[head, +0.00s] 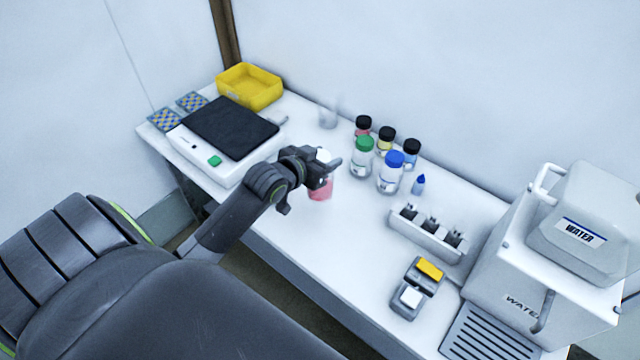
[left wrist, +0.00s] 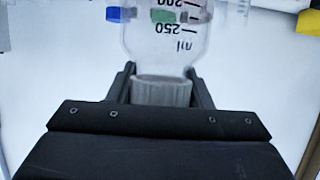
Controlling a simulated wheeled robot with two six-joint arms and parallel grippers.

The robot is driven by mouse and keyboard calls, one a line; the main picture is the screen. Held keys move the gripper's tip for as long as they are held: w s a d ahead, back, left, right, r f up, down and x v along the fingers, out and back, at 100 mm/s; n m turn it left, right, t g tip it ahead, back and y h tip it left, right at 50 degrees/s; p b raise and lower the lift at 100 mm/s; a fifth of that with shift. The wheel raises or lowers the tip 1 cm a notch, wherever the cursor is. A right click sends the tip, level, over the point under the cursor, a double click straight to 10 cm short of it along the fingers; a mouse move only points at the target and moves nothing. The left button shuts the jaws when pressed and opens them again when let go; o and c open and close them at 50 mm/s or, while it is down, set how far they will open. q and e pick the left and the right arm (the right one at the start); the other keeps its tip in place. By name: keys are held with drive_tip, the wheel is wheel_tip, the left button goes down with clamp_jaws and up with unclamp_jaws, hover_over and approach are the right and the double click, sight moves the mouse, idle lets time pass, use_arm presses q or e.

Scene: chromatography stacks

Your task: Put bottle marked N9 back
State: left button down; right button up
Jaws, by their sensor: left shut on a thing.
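My left gripper (head: 324,166) is shut on the white cap of a clear bottle with pink liquid (head: 321,190), over the front middle of the bench. In the left wrist view the bottle (left wrist: 163,45) shows upside down, with black volume marks and its ribbed cap between the two fingers. No N9 mark is readable on it. I cannot tell whether its base touches the bench. My right gripper is not in view.
Several capped bottles stand behind, including a green-capped one (head: 363,157) and a blue-capped one (head: 391,172). A white rack (head: 432,238) and a small grey device (head: 415,290) lie right. A water unit (head: 575,235) fills the far right. A yellow tray (head: 249,86) stands back left.

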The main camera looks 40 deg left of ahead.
use_arm(q)
wheel_tip(320, 180, down, 7)
drive_tip(key=shift+f, duration=1.75)
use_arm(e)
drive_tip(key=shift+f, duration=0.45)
use_arm(q)
drive_tip(key=shift+f, duration=0.2)
drive_tip(key=c, duration=0.7)
unclamp_jaws()
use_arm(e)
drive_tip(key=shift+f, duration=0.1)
use_arm(q)
drive_tip(key=shift+r, duration=0.15)
